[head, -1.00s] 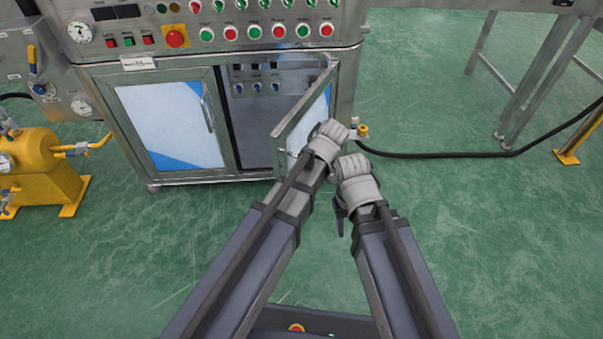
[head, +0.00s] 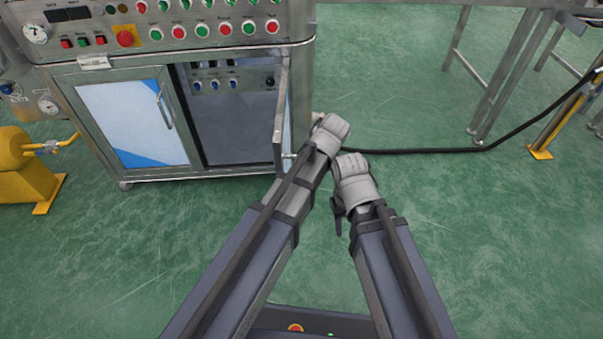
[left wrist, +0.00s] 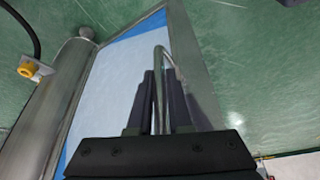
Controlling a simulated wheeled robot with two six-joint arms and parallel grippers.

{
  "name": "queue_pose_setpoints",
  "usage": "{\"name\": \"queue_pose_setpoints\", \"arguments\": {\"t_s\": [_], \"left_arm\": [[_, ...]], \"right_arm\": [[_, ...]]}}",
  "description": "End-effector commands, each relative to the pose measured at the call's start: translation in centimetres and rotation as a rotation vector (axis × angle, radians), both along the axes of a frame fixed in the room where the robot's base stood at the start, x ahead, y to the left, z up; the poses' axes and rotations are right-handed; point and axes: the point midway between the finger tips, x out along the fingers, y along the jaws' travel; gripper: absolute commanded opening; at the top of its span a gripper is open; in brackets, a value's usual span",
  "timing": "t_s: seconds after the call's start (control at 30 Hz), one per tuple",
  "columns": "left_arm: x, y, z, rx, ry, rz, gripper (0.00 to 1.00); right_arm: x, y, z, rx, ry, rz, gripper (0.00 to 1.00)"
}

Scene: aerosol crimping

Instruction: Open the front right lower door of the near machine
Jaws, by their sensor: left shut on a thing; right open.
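The near machine (head: 240,52) has a lower cabinet with two doors. Its right lower door (head: 281,115) stands swung out toward me, seen almost edge-on, and the dark compartment (head: 235,125) behind it is exposed. In the left wrist view the door's white and blue panel (left wrist: 115,85) and its metal bar handle (left wrist: 159,70) show. My left gripper (left wrist: 162,100) is shut on that handle, with a finger on each side. In the head view, my left wrist hides much of the grip. My right gripper (head: 339,218) is open and apart from the door, to the right of the left one.
The left lower door (head: 130,120) is shut. A yellow unit (head: 22,170) stands at the left. A black hose (head: 430,151) runs over the green floor to the right, near a yellow-footed post (head: 541,152) and a metal frame (head: 495,90). The floor ahead is mostly clear.

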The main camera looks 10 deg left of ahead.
Motion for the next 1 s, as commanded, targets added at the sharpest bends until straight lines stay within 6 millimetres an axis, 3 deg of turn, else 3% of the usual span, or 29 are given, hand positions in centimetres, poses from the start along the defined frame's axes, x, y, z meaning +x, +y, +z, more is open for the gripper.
{"name": "queue_pose_setpoints", "arguments": {"t_s": [0.27, 0.3, 0.57, 1.0], "left_arm": [[0.01, -0.03, -0.02, -0.002, 0.001, -0.002, 0.00], [0.03, -0.04, -0.02, -0.002, 0.001, -0.002, 0.20], [0.05, -0.01, -0.01, -0.001, 0.000, -0.001, 0.47], [0.18, 0.31, 0.88, 0.000, -0.001, -0.001, 0.47]], "right_arm": [[0.00, 0.00, 0.00, 0.000, 0.000, 0.000, 0.50], [0.00, 0.00, 0.00, 0.000, 0.000, 0.000, 0.50], [-0.01, 0.00, 0.00, 0.000, 0.000, 0.000, 0.50], [0.00, -0.03, 0.88, -0.001, 0.000, -0.001, 0.50]]}}
